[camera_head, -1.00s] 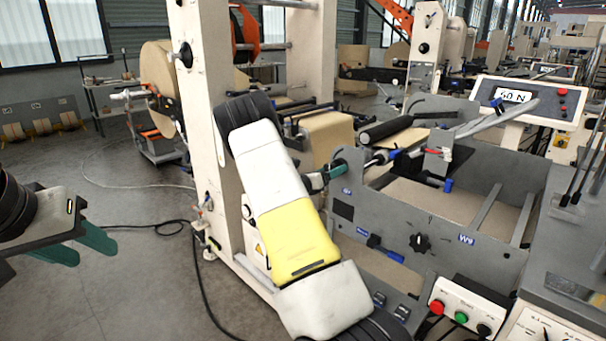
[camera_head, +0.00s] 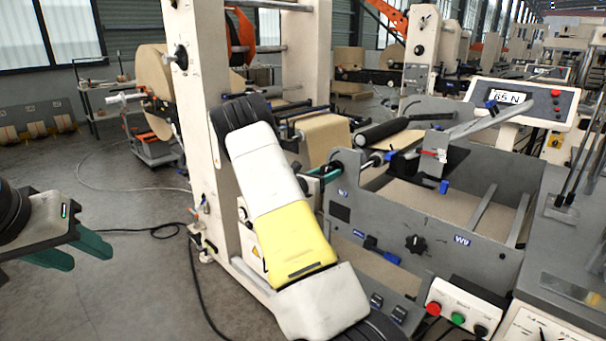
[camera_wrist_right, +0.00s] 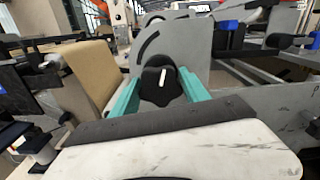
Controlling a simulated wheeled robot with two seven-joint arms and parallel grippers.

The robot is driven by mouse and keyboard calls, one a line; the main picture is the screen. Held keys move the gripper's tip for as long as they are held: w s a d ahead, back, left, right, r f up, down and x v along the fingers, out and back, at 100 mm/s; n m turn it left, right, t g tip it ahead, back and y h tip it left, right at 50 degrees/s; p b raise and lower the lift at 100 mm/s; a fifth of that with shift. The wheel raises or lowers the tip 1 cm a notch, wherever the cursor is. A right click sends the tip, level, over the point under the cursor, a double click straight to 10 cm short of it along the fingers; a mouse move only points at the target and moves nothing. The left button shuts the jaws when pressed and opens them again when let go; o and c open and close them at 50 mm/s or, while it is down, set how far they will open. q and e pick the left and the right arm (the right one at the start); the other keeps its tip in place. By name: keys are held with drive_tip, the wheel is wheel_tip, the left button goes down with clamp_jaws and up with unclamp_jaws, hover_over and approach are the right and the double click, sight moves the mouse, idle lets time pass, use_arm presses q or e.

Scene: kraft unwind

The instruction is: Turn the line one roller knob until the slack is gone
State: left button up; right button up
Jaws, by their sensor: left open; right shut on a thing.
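The roller knob (camera_wrist_right: 158,90) is black and lobed with a white pointer mark, on the grey side plate (camera_wrist_right: 178,42) in the right wrist view. My right gripper (camera_wrist_right: 160,88) is shut on it, a teal finger on each side. In the head view my right arm mostly hides the knob; the right gripper's teal fingers (camera_head: 326,174) show at the machine's near side. The brown kraft web (camera_head: 326,138) runs behind them and looks fairly flat. A tilted display (camera_head: 507,97) seems to read 65 N. My left gripper (camera_head: 78,252) is open and empty at the left, over the floor.
A cream upright frame (camera_head: 205,110) stands left of my right arm. A button box (camera_head: 459,307) is at lower right.

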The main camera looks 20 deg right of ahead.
drive_tip(key=m, duration=0.6)
drive_tip(key=shift+m, duration=0.3)
drive_tip(key=o, duration=1.4)
drive_tip(key=shift+c, duration=0.2)
drive_tip(key=v, duration=0.7)
